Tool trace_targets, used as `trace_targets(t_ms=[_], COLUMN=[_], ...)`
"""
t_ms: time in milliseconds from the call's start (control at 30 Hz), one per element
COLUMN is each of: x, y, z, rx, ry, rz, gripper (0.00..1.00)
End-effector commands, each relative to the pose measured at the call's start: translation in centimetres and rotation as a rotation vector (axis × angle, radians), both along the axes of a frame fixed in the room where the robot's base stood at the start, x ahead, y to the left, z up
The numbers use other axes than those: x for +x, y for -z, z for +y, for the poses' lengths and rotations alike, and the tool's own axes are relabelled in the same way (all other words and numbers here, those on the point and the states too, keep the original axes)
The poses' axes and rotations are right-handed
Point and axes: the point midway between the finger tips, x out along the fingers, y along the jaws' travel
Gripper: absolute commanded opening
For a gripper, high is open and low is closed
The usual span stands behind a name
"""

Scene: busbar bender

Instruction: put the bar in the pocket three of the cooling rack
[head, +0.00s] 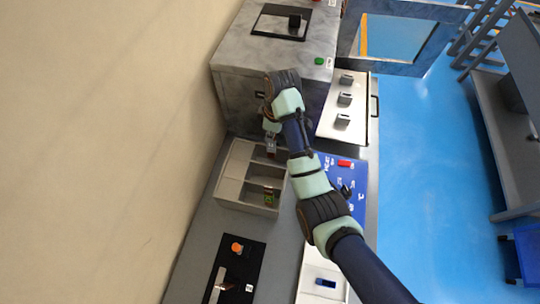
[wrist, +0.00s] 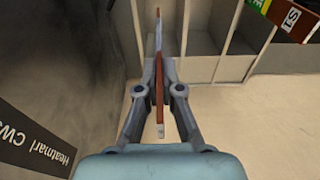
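My gripper (wrist: 158,60) is shut on a thin copper-coloured bar (wrist: 159,85), which stands edge-on between the fingers in the wrist view. In the head view my gripper (head: 271,145) points down over the far end of the cream cooling rack (head: 249,207). The rack's dividers and open pockets show beyond the fingers in the wrist view (wrist: 233,45). The bar's lower end is partly hidden by the fingers, and I cannot tell whether it is inside a pocket. No pocket numbers can be read.
Another bar with a green label (wrist: 258,5) sits in the rack at upper right of the wrist view. A grey machine (head: 235,100) stands just behind my gripper. A blue panel (head: 345,175) lies right of the rack, and a black fixture (head: 235,265) lies in front.

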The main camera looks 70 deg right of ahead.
Motion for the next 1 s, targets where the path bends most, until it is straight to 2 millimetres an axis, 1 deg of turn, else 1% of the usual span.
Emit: trace_targets(t_ms=[33, 100, 200, 367, 500, 600, 967, 1000], x=[0.0, 0.0, 0.0, 0.0, 0.0, 0.0, 0.0, 0.0], y=[1.2, 2.4, 3.5, 4.0, 6.5, 7.8, 8.2, 8.3], z=[0.0, 0.0, 0.0, 0.0, 0.0, 0.0, 0.0, 0.0], rx=[0.002, 0.001, -0.001, -0.001, 0.0, -0.001, -0.002, -0.001], ry=[0.0, 0.001, 0.0, 0.0, 0.0, -0.001, -0.001, -0.001], rz=[0.001, 0.0, -0.001, -0.001, 0.0, -0.001, -0.001, -0.001], gripper=[0.0, 0.0, 0.0, 0.0, 0.0, 0.0, 0.0, 0.08])
